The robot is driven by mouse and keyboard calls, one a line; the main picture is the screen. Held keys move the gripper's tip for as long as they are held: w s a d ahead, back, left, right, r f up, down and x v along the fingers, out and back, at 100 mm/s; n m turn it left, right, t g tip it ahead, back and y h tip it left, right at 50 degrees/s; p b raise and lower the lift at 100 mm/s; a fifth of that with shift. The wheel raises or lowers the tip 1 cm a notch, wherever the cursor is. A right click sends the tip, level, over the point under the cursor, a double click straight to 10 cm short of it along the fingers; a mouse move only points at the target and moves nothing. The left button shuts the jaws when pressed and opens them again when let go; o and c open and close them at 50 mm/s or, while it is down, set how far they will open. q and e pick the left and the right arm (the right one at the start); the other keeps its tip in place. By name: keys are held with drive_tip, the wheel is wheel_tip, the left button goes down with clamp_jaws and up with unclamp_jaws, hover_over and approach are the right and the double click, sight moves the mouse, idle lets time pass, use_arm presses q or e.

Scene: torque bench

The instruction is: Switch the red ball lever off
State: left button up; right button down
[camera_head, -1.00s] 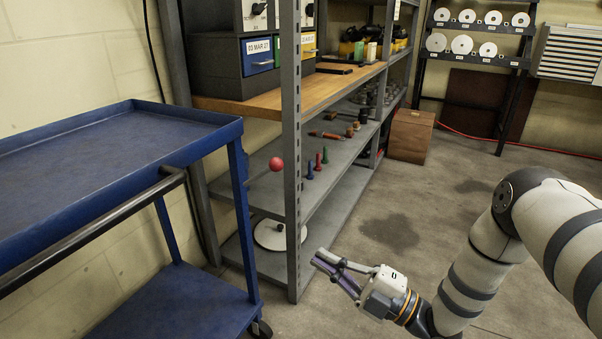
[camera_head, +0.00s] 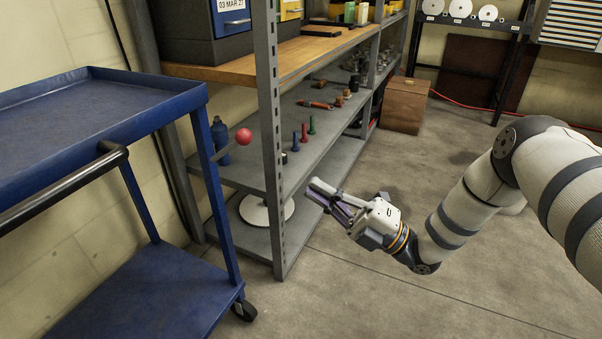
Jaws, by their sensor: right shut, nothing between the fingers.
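The red ball lever (camera_head: 243,136) shows its round red knob behind the front shelf post, above the middle shelf. A thin arm seems to run from the ball down to the left, toward the cart's leg; its base is hidden. My right gripper (camera_head: 316,191) is to the right of the shelf post, in front of the shelves, with its fingers pointing left toward the rack. It is shut and empty, and apart from the ball, lower and to its right. My left gripper is not in view.
A grey post (camera_head: 269,130) stands between the ball and my right gripper. A blue cart (camera_head: 100,120) stands at left, close to the rack. Several small coloured pegs (camera_head: 304,132) and a blue bottle (camera_head: 220,140) are on the middle shelf.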

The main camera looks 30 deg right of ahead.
sight(228, 148)
drive_tip(key=x, duration=1.2)
